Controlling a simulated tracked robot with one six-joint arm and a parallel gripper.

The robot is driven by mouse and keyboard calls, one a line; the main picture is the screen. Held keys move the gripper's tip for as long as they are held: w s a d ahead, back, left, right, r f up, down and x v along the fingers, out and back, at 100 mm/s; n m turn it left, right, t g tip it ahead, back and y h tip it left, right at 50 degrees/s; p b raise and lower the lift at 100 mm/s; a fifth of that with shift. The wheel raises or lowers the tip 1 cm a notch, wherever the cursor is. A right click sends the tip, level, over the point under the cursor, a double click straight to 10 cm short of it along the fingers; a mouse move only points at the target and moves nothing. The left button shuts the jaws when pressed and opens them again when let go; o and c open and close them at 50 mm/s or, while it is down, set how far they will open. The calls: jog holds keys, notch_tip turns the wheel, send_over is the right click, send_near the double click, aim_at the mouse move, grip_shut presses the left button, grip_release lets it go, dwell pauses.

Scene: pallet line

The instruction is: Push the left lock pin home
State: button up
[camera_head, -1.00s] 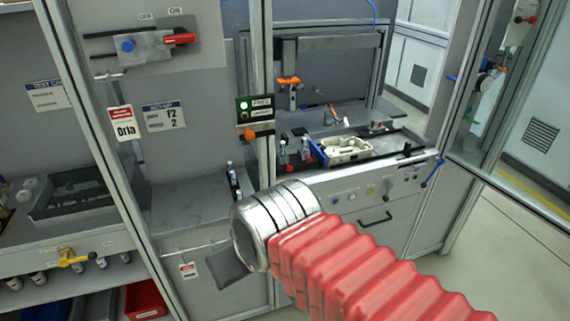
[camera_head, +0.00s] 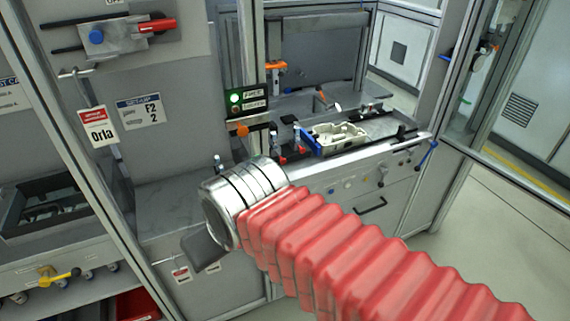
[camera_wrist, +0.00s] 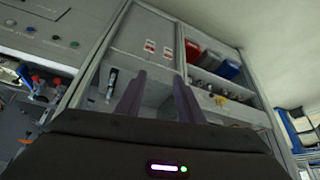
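The lock pins cannot be told apart for certain. Two small upright parts with red pieces at their feet stand at the left end of the pallet station, a left one (camera_head: 274,142) and a right one (camera_head: 297,136). A beige pallet tray (camera_head: 335,143) with a blue left edge lies to their right. In the wrist view, red-topped parts (camera_wrist: 37,80) show at the left edge. My gripper (camera_wrist: 158,98) is open and empty, its two dark fingers apart. In the head view it is mostly hidden behind my wrist, left of and nearer than the station.
A post (camera_head: 249,50) carries a panel with a lit green lamp (camera_head: 236,98) and an orange knob (camera_head: 241,130). A side counter (camera_head: 165,205) lies behind my wrist. An open glazed door (camera_head: 510,110) stands at right. The floor (camera_head: 480,240) at right is clear.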

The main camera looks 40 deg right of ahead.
jog(key=d+f+m+g, duration=0.1)
jog(key=d+f, duration=0.3)
jog(key=d, duration=0.1)
jog(key=w+d+f+m+g+h, duration=0.1)
jog(key=d+f+m, duration=0.1)
jog(key=d+f, duration=0.3)
jog(key=d+f+m+g+h, duration=0.1)
jog(key=d+f, duration=0.3)
jog(key=d, duration=0.3)
jog(key=shift+w+d+f+m, duration=0.2)
jog(key=shift+w+m, duration=0.1)
jog(key=shift+w, duration=0.1)
jog(key=d+f+m+t+h, duration=0.2)
jog(key=d+f, duration=1.1)
jog(key=d, duration=0.2)
jog(key=t+h, duration=0.1)
jog(key=t, duration=1.2)
send_near(284, 162)
jog(key=v, duration=0.5)
jog(key=shift+s+a+r, duration=0.1)
jog(key=shift+a+r, duration=0.05)
jog(key=shift+r, duration=0.2)
jog(key=x, duration=1.3)
jog(key=shift+w+f, duration=0.2)
jog(key=shift+w, duration=0.15)
